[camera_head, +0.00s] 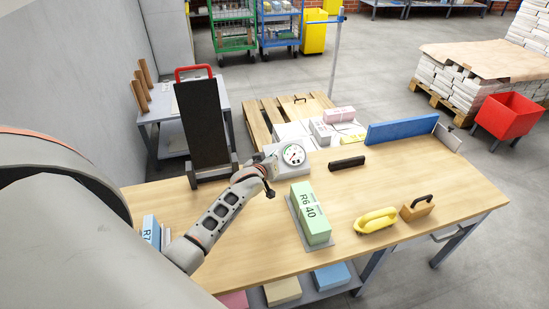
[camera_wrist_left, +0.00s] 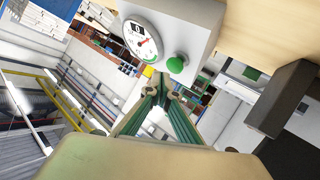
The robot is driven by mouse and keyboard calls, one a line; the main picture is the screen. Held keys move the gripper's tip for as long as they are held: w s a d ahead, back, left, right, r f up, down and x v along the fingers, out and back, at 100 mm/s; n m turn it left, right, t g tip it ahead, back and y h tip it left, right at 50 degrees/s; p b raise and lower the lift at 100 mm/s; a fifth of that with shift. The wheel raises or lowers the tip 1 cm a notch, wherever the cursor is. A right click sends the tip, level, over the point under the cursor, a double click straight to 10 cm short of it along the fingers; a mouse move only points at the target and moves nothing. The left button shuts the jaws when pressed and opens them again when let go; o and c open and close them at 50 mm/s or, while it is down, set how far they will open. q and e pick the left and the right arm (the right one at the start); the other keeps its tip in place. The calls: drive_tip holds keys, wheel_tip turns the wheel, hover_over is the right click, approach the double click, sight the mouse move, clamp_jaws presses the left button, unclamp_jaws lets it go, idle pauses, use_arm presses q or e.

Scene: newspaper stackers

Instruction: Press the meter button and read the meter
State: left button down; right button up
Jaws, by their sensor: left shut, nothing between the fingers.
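The meter (camera_head: 293,154) is a grey box with a round white dial, standing on the wooden table near its back edge. In the left wrist view, its dial (camera_wrist_left: 141,42) has a red needle and a small black display reading what looks like 0. A round green button (camera_wrist_left: 177,64) sits on the face beside the dial. My left gripper (camera_head: 267,182) is just in front of the meter, to the lower left of it. In the wrist view its fingertips (camera_wrist_left: 164,88) are together and empty, close below the button. I cannot tell whether they touch it. My right gripper is out of view.
A green R6 40 block (camera_head: 315,219), a yellow clamp-like tool (camera_head: 376,220), a wooden-handled block (camera_head: 416,209), a black bar (camera_head: 347,163) and a blue board (camera_head: 402,129) are on the table (camera_head: 455,193).

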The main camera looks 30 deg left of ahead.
use_arm(q)
drive_tip(key=shift+f, duration=0.1)
drive_tip(key=shift+w+a+f, duration=0.15)
drive_tip(key=shift+f, duration=0.15)
idle(0.4)
drive_tip(key=shift+w+a+f+b, duration=0.15)
drive_tip(key=shift+a+f+b, duration=0.05)
drive_tip(key=shift+f+b, duration=0.25)
idle(0.5)
idle(0.3)
drive_tip(key=shift+s+d+r+p, duration=0.2)
drive_tip(key=shift+r+p, duration=0.2)
drive_tip(key=shift+p, duration=0.15)
drive_tip(key=shift+s+d+r+p, duration=0.1)
drive_tip(key=shift+d+r+p, duration=0.05)
drive_tip(key=shift+r+p, duration=0.3)
drive_tip(key=shift+f, duration=0.1)
